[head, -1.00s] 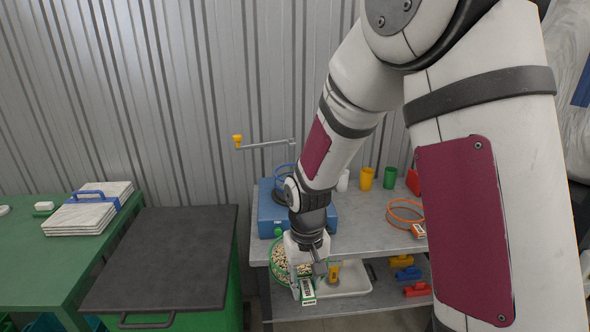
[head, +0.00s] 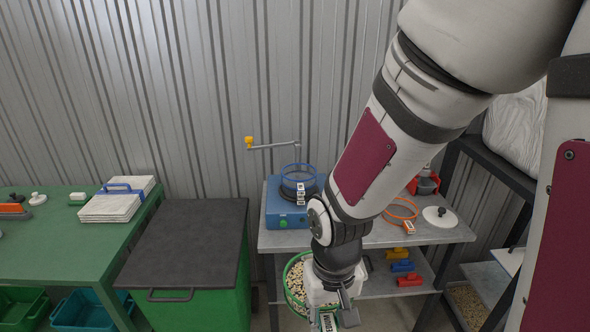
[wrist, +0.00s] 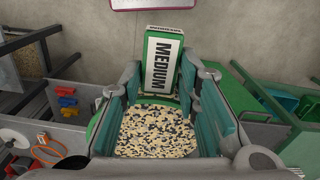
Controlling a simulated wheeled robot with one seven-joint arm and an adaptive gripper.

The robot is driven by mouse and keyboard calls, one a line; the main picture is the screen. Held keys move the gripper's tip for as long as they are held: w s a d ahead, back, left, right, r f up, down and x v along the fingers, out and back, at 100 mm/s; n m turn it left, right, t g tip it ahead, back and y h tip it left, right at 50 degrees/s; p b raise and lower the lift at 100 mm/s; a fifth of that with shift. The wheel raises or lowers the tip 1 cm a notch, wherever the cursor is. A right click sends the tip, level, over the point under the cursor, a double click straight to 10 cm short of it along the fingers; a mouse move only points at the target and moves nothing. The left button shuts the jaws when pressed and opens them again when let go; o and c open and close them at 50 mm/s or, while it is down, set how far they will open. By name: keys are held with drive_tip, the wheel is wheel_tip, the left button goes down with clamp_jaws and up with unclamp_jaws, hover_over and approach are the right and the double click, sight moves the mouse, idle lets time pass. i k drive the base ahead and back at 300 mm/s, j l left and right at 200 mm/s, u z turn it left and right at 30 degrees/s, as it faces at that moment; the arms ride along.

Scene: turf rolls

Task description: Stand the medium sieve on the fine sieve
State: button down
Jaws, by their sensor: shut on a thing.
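The medium sieve (head: 292,285) has a green rim and holds a layer of pale and dark granules. Its green and white tag, reading MEDIUM (wrist: 163,65), shows in the wrist view. My gripper (wrist: 160,92) is shut on the medium sieve at its tag side and holds it in front of the bench, low in the head view. A blue-rimmed sieve (head: 298,171) sits on a blue machine (head: 282,212) on the bench. Its small tag is too small to read, so I cannot confirm it is the fine sieve. My arm covers part of the machine.
An orange-rimmed sieve (head: 402,206) and a white lid (head: 440,216) lie on the bench top. A crank with a yellow knob (head: 249,142) reaches left above the machine. Colored scoops (head: 402,266) lie on the shelf below. A dark-topped green bin (head: 185,240) stands left.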

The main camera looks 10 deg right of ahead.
sight(299, 175)
drive_tip(key=i+l, duration=0.15)
drive_tip(key=i, duration=0.35)
drive_tip(key=i+l, duration=0.15)
drive_tip(key=i, duration=0.3)
drive_tip(key=i+l, duration=0.15)
drive_tip(key=i, duration=0.35)
